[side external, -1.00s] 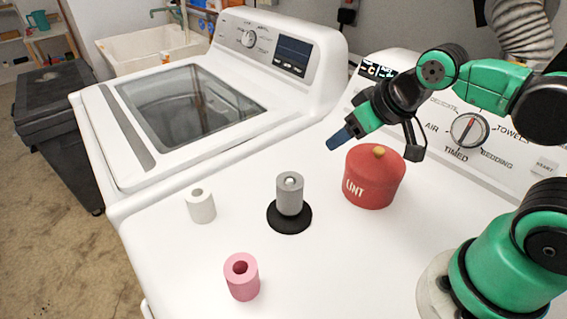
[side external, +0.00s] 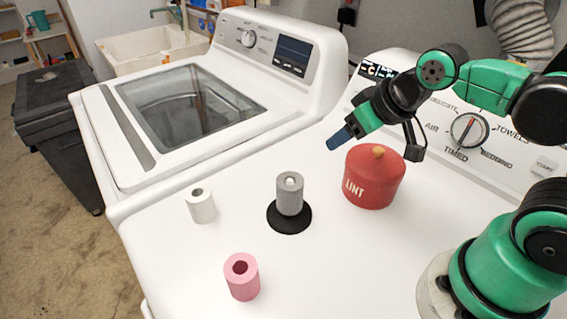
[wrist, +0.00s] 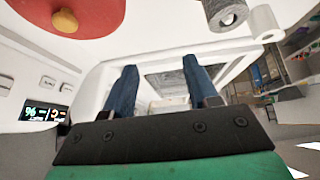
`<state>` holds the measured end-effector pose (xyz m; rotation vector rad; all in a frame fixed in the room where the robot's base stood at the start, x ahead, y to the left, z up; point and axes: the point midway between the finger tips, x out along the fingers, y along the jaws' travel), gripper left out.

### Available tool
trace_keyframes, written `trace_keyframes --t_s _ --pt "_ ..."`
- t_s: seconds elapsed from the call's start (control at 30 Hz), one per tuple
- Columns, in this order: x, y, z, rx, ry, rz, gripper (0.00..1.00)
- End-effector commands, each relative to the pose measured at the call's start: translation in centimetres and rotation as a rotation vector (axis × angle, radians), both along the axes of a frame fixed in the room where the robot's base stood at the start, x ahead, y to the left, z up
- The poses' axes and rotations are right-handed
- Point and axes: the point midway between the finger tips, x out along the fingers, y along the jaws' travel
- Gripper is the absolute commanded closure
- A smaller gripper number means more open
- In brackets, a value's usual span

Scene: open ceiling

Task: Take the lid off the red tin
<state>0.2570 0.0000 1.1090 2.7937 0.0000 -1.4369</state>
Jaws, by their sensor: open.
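The red tin (side external: 366,192) marked "LINT" stands upright on the white dryer top. Its red lid (side external: 362,162) with a tan knob (side external: 378,152) sits on it. In the wrist view the lid (wrist: 98,14) and its knob (wrist: 65,20) show at the top left, partly cut off. My gripper (side external: 340,138) is up and to the left of the tin in the side view, apart from it. In the wrist view my gripper's two blue fingers (wrist: 158,68) are spread with nothing between them.
A grey roll (side external: 289,196) stands on a black round base (side external: 290,223) left of the tin. A white roll (side external: 201,208) and a pink roll (side external: 242,281) stand farther left and nearer. The dryer's control panel (side external: 495,150) rises behind.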

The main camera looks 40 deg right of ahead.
Motion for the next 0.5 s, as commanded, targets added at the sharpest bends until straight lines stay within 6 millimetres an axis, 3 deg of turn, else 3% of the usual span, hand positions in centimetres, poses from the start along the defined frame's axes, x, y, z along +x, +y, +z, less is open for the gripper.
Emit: trace_keyframes --t_s 0.07,0.1,0.13,0.4,0.5 --pt "0.0 0.0 0.0 0.000 0.000 0.000 0.47" --pt "0.0 0.0 0.0 0.000 0.000 0.000 0.39" --pt "0.0 0.0 0.0 0.000 0.000 0.000 0.38" --pt "0.0 -0.1 0.0 -0.004 0.006 0.002 0.38" --pt "0.0 -1.0 0.1 -0.040 0.069 0.024 0.38"
